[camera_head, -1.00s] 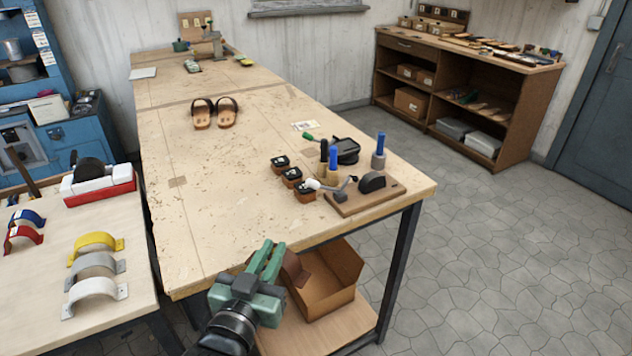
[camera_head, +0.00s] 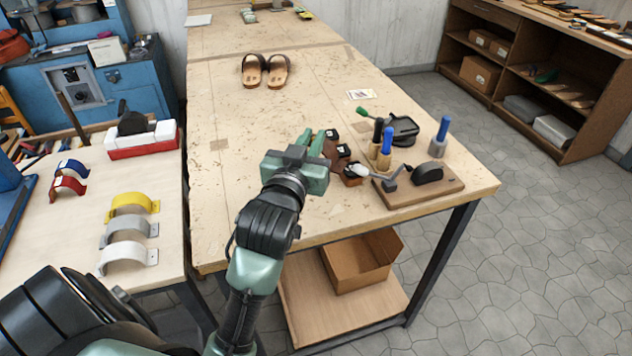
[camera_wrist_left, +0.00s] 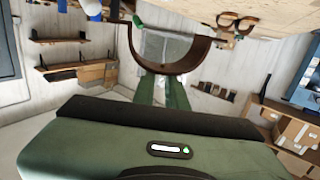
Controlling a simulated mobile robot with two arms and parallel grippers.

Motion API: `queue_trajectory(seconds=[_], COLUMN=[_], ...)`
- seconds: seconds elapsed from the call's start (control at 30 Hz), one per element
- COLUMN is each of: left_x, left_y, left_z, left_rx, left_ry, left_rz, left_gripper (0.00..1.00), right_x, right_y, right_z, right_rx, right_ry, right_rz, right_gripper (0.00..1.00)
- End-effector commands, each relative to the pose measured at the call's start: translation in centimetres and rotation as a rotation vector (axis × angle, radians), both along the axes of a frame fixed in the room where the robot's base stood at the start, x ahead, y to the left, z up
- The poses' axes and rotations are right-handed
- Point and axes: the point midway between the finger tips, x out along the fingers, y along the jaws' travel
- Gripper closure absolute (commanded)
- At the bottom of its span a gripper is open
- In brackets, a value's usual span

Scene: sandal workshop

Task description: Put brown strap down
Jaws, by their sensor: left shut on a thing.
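My right gripper is not in view.
A pair of sandals (camera_head: 265,70) lies farther back. The bench's left part is clear. An open cardboard box (camera_head: 360,268) sits on the shelf below.

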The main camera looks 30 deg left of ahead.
Motion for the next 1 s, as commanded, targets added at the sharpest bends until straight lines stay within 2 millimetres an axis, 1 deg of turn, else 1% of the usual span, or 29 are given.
queue_trajectory(seconds=[0.03,0.1,0.2,0.3,0.47,0.6,0.73,1.0], left_x=[0.0,-0.1,0.0,0.0,0.0,0.0,0.0,0.0], left_y=[0.0,0.0,0.0,0.0,0.0,0.0,0.0,0.0], left_z=[-1.9,-3.6,-5.5,-6.6,-7.8,-10.2,-11.2,-11.3], left_rx=[-0.001,-0.001,-0.001,-0.001,-0.001,-0.002,-0.001,0.0], left_ry=[0.009,0.008,0.005,0.002,0.001,0.004,-0.001,-0.002], left_rz=[0.001,0.0,0.001,0.001,0.001,0.001,0.0,0.0], left_gripper=[1.0,1.0,1.0,1.0,1.0,1.0,1.0,1.0], right_x=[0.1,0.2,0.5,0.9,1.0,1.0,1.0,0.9], right_y=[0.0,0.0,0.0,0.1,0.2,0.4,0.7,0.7], right_z=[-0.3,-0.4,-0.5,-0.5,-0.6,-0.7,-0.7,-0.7], right_rx=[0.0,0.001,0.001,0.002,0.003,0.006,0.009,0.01], right_ry=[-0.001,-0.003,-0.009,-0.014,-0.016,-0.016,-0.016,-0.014], right_rz=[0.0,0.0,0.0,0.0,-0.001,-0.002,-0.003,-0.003], right_gripper=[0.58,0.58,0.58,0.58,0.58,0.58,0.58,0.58])
